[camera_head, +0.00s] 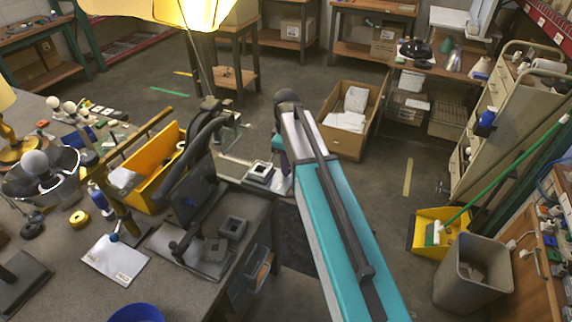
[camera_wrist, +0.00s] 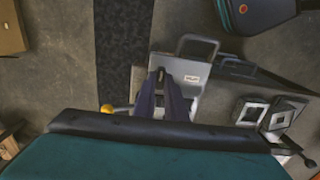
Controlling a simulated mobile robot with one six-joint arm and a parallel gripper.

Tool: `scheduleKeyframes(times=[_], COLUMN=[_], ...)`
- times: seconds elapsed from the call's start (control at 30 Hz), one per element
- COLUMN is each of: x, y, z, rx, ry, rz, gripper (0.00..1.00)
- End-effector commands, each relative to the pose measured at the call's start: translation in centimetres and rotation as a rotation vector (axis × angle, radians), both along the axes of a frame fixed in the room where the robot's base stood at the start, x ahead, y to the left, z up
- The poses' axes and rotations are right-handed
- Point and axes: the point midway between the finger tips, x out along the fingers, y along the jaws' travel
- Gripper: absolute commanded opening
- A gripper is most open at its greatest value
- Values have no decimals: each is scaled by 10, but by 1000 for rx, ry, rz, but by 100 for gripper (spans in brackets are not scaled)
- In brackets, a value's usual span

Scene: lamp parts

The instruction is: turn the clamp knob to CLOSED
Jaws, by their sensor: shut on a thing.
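In the wrist view my gripper (camera_wrist: 161,76) shows as two dark fingers, close together at their tips and over a pale grey fixture (camera_wrist: 197,68). The fixture carries a small white label and a grey loop handle (camera_wrist: 198,39). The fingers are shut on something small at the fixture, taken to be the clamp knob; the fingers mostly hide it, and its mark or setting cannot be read. In the head view my teal arm reaches to the far right corner of the grey bench (camera_head: 262,207), and the fingertips are not clearly visible.
Square grey blocks (camera_wrist: 281,116) stand right of the fixture. On the bench are a yellow bin (camera_head: 151,184), a dark upright stand (camera_head: 190,190), a white card (camera_head: 114,260) and lamp parts. A cardboard box (camera_head: 345,143) stands on the floor beyond; the floor right of it is mostly clear.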

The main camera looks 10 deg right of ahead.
Motion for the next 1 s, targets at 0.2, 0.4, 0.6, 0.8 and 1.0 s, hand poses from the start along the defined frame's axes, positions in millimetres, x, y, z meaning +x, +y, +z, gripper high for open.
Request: scheduleKeyframes(times=[0.2, 0.4, 0.6, 0.8, 1.0], x=[0, 0, 0, 0, 0], y=[0, 0, 1, 1, 1], z=[0, 0, 0, 1, 9], rx=[1, 0, 0, 0, 0], ry=[-1, 0, 0, 0, 0], rz=[5, 4, 4, 4, 3], gripper=[0, 26, 30, 30, 30])
